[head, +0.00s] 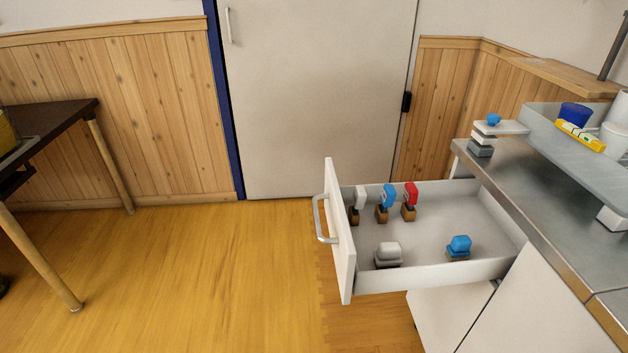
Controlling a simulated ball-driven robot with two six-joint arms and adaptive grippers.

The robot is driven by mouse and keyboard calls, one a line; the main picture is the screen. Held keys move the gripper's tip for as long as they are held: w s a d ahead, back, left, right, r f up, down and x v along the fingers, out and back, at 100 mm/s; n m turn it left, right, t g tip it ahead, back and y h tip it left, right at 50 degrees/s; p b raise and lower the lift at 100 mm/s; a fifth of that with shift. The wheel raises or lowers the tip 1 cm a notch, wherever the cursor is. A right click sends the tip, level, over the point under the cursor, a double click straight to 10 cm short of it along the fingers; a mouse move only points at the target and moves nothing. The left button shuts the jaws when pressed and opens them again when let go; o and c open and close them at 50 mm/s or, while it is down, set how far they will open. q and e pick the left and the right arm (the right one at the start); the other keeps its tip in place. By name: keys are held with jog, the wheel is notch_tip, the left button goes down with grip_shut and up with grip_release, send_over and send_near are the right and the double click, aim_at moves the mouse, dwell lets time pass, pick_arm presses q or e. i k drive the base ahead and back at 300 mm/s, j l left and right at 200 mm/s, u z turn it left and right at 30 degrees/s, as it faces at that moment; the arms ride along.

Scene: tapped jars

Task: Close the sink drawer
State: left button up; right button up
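The sink drawer (436,274) is white and stands pulled well out of the counter at the right of the head view. Its front panel (340,240) faces left and carries a silver bar handle (318,219). Inside, along the far wall, stand a white-topped item (361,196), a blue-topped item (389,195) and a red-topped item (411,194) on brown bases. Nearer lie a grey-white jar-like item (388,252) and a blue-topped one (460,245). Neither of my grippers shows in the head view.
A dark table (55,118) stands at the left. The wooden floor (220,270) left of the drawer is clear. A closed door (320,90) is behind.

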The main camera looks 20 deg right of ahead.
aim_at(446, 209)
jog(key=j+z, duration=0.2)
jog(key=z, duration=0.25)
jog(key=i+j+z, duration=0.1)
jog(key=z, duration=0.3)
jog(key=j, duration=0.1)
